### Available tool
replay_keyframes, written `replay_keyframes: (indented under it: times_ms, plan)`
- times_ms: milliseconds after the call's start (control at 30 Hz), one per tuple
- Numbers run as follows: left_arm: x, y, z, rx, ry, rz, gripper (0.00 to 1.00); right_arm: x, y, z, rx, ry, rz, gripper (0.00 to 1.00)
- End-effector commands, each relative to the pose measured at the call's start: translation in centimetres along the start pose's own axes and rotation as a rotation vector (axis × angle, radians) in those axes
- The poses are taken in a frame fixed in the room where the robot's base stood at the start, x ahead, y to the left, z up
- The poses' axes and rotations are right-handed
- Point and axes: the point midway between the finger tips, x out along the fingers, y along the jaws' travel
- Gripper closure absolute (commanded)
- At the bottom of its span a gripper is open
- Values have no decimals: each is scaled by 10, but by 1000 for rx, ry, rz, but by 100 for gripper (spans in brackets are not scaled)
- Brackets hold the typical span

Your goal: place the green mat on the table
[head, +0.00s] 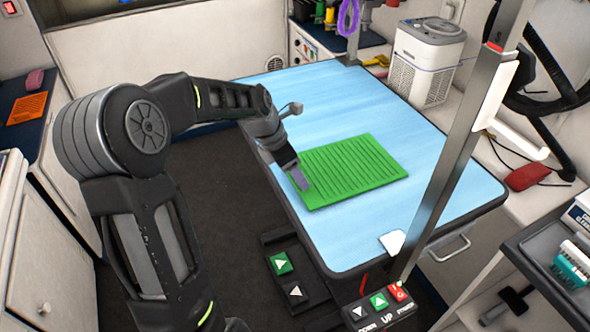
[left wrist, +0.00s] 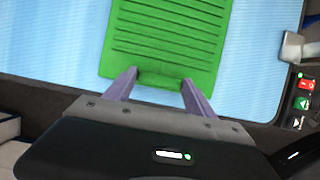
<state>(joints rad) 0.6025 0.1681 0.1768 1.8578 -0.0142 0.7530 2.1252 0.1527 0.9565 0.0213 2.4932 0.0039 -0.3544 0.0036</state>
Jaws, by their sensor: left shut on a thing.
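The green ribbed mat (head: 355,170) is level over the left middle part of the blue table (head: 400,100), and looks flat on it or very close above it. My left gripper (head: 300,182) is shut on the mat's near left edge. In the left wrist view, the two fingers (left wrist: 160,88) are on either side of a short end part of the green mat (left wrist: 165,40), with the blue table top (left wrist: 265,50) beyond. Whether a small gap lies under the mat cannot be told. My right gripper is not in view.
A metal post (head: 465,140) with a white hook rises at the table's right side. A white scraper-like piece (head: 392,242) lies at the near table corner. A white appliance (head: 425,60) stands beyond the right edge. Button panels (head: 380,305) sit below the near edge. The far table top is clear.

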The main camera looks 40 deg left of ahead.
Motion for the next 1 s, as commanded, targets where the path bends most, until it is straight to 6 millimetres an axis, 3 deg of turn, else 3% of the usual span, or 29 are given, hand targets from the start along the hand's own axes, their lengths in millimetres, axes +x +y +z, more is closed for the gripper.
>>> replay_keyframes:
  times_ms: [200, 233, 467, 833, 1000]
  plan:
    - [2, 0, -1, 0, -1, 2, 84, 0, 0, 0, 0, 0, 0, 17]
    - [2, 0, -1, 0, 0, 1, 36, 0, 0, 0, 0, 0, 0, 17]
    - [2, 0, -1, 0, 0, 1, 17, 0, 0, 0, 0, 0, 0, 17]
    - [-2, 0, -1, 0, -1, 2, 15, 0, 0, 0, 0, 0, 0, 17]
    - [-19, 1, 0, 0, -1, 4, 15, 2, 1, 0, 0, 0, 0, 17]
